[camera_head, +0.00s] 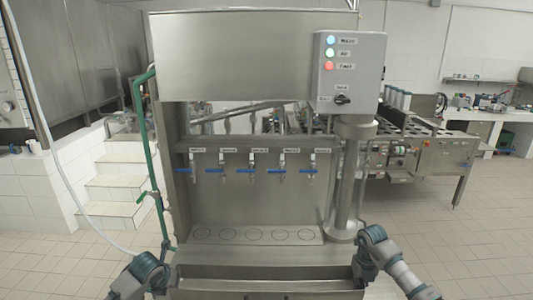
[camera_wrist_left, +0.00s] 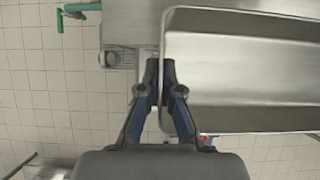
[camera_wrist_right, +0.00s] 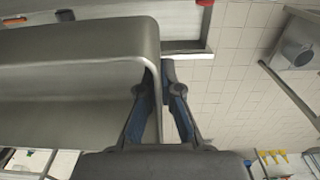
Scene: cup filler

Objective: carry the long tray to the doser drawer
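The long tray (camera_head: 265,284) is a grey metal trough, level across the bottom of the head view, in front of the filling machine. My left gripper (camera_wrist_left: 159,66) has its fingers closed on either side of the tray's end wall; the tray also shows in the left wrist view (camera_wrist_left: 240,75). My right gripper (camera_wrist_right: 157,68) is closed the same way on the other end wall; the tray shows there too (camera_wrist_right: 75,75). The doser machine (camera_head: 255,55) has a row of taps with blue handles above a ledge with ring marks (camera_head: 257,236). I cannot tell which part is its drawer.
A grey control box (camera_head: 350,68) with coloured lights is at the machine's upper right. A green pipe (camera_head: 143,130) runs down its left side. White tiled steps (camera_head: 115,175) stand left, a metal conveyor table (camera_head: 435,155) right. Tiled floor is open on both sides.

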